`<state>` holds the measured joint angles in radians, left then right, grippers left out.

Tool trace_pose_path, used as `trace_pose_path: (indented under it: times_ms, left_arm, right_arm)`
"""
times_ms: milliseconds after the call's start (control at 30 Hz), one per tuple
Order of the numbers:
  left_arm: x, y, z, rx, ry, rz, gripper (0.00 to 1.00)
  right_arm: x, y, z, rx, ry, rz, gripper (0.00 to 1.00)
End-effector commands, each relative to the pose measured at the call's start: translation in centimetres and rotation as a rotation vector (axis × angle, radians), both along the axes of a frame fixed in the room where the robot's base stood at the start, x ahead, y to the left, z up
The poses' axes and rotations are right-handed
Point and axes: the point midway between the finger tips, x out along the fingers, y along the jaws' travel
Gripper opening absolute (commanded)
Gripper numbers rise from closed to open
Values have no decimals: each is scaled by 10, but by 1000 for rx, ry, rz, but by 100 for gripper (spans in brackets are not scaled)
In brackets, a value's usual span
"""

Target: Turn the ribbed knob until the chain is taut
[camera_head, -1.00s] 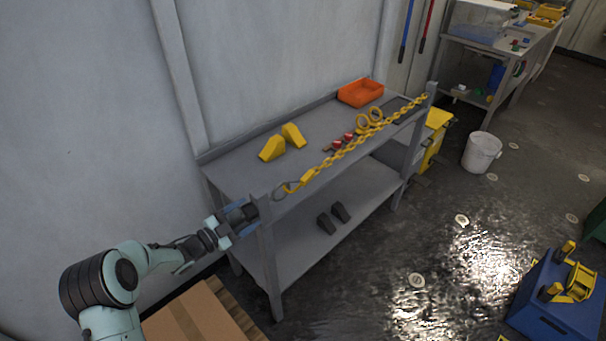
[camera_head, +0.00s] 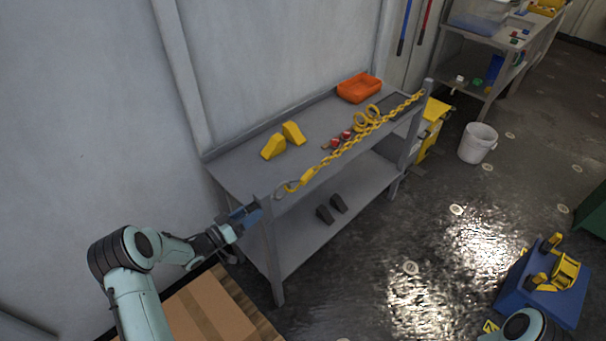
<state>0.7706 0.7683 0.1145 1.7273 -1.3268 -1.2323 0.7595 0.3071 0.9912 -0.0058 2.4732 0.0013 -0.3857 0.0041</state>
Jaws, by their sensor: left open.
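The yellow chain (camera_head: 345,148) runs in a nearly straight line along the front of the grey bench, from a grey hook at the near left post (camera_head: 264,203) to the far right post (camera_head: 428,87). Whether a slight sag is left in it I cannot tell. My left gripper (camera_head: 245,217) is open, with its blue fingers at the outer left side of the near post. The ribbed knob is not clearly visible; the fingers and post may hide it. My right gripper is out of view; only a teal piece of my arm shows at bottom right.
The bench top (camera_head: 235,173) holds yellow wedges (camera_head: 283,140), yellow rings (camera_head: 370,114), small red parts and an orange tray (camera_head: 358,87). A cardboard box (camera_head: 205,312) stands below my left arm.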

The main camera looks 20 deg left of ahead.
Motion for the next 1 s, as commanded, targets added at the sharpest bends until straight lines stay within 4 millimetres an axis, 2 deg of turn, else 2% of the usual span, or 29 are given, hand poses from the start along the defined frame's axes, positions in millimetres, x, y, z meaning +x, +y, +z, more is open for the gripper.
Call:
trace_pose_path:
  times_ms: [33,167,900,967,1000]
  left_arm:
    - [2,0,3,-45,21,0,70]
    - [0,0,-1,-97,51,-1,70]
    - [0,0,-1,-94,50,-1,70]
    - [0,0,-1,-94,50,-1,54]
    - [0,0,-1,-94,50,-1,41]
  right_arm:
    - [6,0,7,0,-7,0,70]
    - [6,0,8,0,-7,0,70]
    - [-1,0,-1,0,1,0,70]
    - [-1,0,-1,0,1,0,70]
    - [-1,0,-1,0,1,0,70]
